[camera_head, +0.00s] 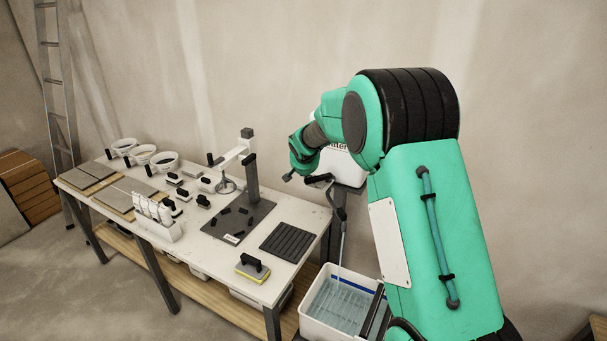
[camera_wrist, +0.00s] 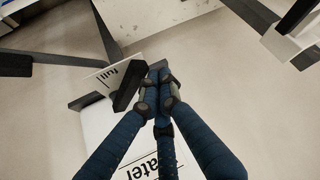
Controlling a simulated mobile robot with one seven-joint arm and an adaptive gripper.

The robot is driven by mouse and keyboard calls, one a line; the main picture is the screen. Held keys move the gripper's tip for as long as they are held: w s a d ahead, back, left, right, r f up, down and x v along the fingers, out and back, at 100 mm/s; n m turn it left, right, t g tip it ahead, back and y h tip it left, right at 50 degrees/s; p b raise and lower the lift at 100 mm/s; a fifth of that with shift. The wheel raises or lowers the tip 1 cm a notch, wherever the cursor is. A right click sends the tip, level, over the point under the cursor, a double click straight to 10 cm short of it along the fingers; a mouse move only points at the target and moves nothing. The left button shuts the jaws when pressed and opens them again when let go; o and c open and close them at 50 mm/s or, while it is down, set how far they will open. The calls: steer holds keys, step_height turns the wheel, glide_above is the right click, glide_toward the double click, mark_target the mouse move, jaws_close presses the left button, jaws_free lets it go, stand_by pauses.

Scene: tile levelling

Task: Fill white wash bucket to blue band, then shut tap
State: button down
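The white water tank (camera_head: 343,165) is on the wall side, partly hidden by my arm. The black tap lever (camera_head: 318,179) is just beside my gripper (camera_head: 291,176). In the wrist view, my gripper's fingertips (camera_wrist: 159,88) are drawn together, close to the right of the black lever (camera_wrist: 128,86); contact is unclear.
The work table (camera_head: 296,220) holds a black ribbed mat (camera_head: 286,243), a yellow-edged sponge float (camera_head: 252,267), a stand (camera_head: 251,180) and several bowls. A ladder (camera_head: 57,90) leans at the far left.

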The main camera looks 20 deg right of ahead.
steer(key=shift+s+f+b, duration=0.1)
steer(key=shift+s+b, duration=0.25)
steer(key=shift+s, duration=0.1)
steer(key=shift+s+a+b, duration=0.1)
steer(key=shift+a+b, duration=0.05)
steer(key=shift+b, duration=0.15)
steer(key=shift+s+a+b, duration=0.4)
steer(key=shift+a+b, duration=0.05)
steer(key=shift+b, duration=0.1)
stand_by(0.5)
steer(key=s+d+r+p, duration=0.1)
steer(key=s+r+p, duration=0.1)
steer(key=s+r, duration=0.4)
steer(key=shift+d+r+p, duration=0.4)
steer(key=shift+r, duration=0.55)
